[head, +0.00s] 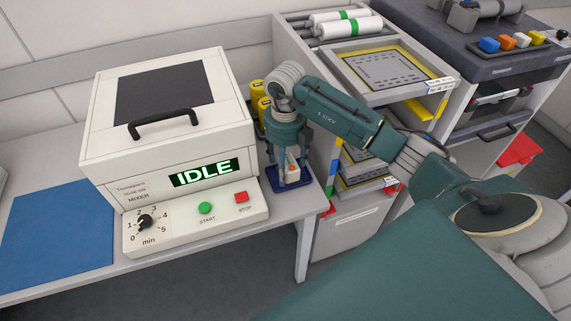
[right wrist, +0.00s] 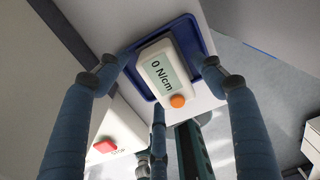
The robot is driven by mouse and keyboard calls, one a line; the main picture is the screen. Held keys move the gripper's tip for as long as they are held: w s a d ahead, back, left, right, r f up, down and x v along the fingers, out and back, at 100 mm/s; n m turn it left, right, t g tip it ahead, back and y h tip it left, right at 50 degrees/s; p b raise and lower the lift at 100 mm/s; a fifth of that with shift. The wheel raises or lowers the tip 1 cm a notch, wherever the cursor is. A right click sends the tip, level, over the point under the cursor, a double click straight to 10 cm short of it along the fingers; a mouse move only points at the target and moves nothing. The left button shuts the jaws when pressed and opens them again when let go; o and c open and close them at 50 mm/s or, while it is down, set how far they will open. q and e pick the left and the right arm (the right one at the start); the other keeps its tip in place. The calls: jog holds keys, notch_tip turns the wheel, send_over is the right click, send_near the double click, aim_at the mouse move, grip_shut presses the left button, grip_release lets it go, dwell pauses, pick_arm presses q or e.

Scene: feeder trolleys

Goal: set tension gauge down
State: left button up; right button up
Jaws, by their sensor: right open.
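The tension gauge (right wrist: 163,72) is a small white block with a display reading "0 N/cm" and an orange button. In the right wrist view it sits within the raised rim of a dark blue tray (right wrist: 184,25). In the head view the gauge (head: 292,168) shows partly between my fingers, above the blue tray (head: 279,188) at the table's right end. My right gripper (head: 288,180) points down from above, open, with its fingers spread around the gauge. The fingertips hide parts of the tray. My left gripper is not in view.
A white mixer (head: 160,135) reading "IDLE" stands close left of the gripper, with green and red buttons in front. Yellow containers (head: 258,100) stand behind the gripper. A shelf trolley (head: 345,217) with trays stands at right. A blue mat (head: 57,240) lies at left.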

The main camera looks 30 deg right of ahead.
aim_at(286, 163)
notch_tip(286, 163, up, 12)
jog(key=b, duration=0.1)
jog(key=shift+f, duration=0.1)
dwell(0.4)
